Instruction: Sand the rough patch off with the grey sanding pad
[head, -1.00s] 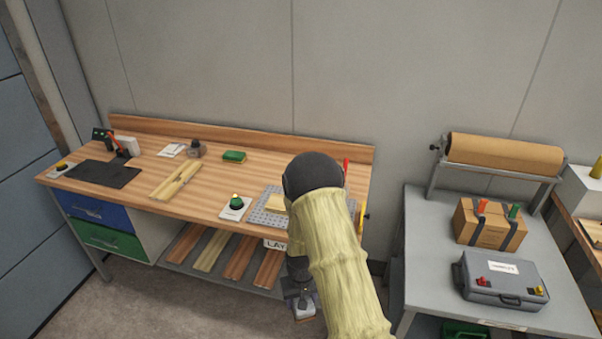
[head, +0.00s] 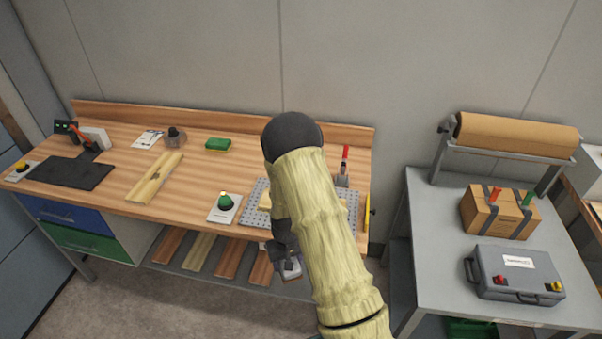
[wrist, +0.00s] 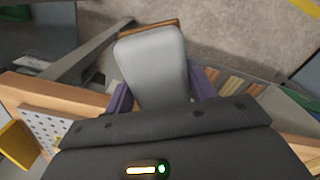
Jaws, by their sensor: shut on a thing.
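My gripper (head: 287,260) is shut on the grey sanding pad (head: 293,271), in front of the bench's front edge and below its top. In the wrist view the pad (wrist: 152,62) is a rounded grey block with a brown edge at its far side, between purple fingers. A pale yellow board (head: 150,186) lies on the left-middle of the bench, well away from the pad. A small dark mark (head: 155,175) on it looks like the rough patch, but it is too small to be sure.
The wooden bench (head: 120,190) holds a green sponge (head: 218,144), a green button box (head: 224,207), a dark mat (head: 70,173) and a perforated metal plate (head: 257,212), partly hidden by my arm. Planks lie on the shelf below. A grey table (head: 425,215) with a case (head: 515,272) stands right.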

